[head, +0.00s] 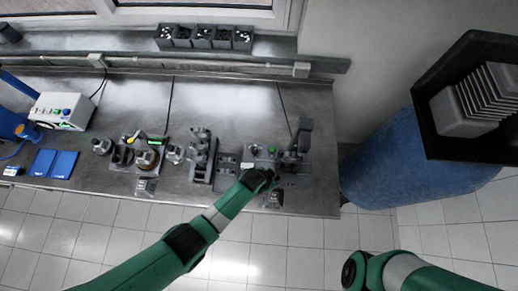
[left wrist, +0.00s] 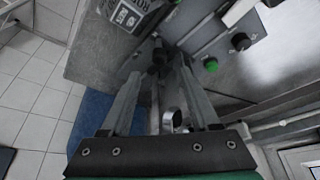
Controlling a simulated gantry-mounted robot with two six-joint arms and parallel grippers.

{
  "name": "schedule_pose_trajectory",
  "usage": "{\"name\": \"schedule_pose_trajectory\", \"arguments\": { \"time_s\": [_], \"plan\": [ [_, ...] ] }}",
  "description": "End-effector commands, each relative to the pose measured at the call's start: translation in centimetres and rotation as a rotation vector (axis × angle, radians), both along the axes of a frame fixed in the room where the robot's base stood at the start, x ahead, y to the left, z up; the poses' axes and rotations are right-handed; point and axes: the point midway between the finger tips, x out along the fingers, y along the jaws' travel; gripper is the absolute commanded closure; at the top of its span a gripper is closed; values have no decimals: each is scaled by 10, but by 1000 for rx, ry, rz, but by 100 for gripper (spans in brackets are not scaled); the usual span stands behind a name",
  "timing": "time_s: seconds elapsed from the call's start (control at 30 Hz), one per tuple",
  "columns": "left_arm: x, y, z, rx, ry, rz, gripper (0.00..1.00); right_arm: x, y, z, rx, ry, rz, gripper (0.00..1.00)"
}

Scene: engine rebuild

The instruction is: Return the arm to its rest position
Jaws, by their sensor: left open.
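My left arm (head: 165,255) reaches in from the lower left, over the front edge of the metal bench. Its gripper (head: 276,181) is at the right part of the bench, close to a dark grey fixture (head: 296,148). In the left wrist view the two fingers of this gripper (left wrist: 160,72) are spread apart. Dark metal parts and a small shiny ring (left wrist: 177,117) show between and behind the fingers; I cannot tell whether they touch. My right arm (head: 385,271) shows at the lower right, and its gripper is out of view.
The bench (head: 232,103) carries several grey engine parts and fixtures left of my gripper. A blue barrel (head: 395,165) stands right of the bench. Tiled floor lies in front.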

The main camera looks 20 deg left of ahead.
Motion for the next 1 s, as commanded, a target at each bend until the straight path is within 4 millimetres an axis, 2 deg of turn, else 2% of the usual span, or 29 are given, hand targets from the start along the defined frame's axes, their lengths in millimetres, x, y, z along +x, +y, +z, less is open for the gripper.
{"name": "schedule_pose_trajectory", "arguments": {
  "time_s": [0.57, 0.67, 0.77, 0.87, 0.97, 1.0],
  "plan": [
    [0, -2, 0, 0, 1, -4, 38, 0, 0, 0, 0, 0, 0, 50],
    [6, 4, 4, -2, -7, 11, 38, 0, 0, 0, 0, 0, 0, 50],
    [35, 11, 28, -17, -61, 42, 38, 0, 0, 0, 0, 0, 0, 50],
    [80, 16, 76, -47, -178, 71, 38, 0, 0, 0, 0, 0, 0, 50],
    [127, 23, 145, -81, -338, 101, 38, 0, 0, 0, 0, 0, 0, 50],
    [143, 27, 175, -95, -407, 113, 38, 0, 0, 0, 0, 0, 0, 50]
  ]
}}
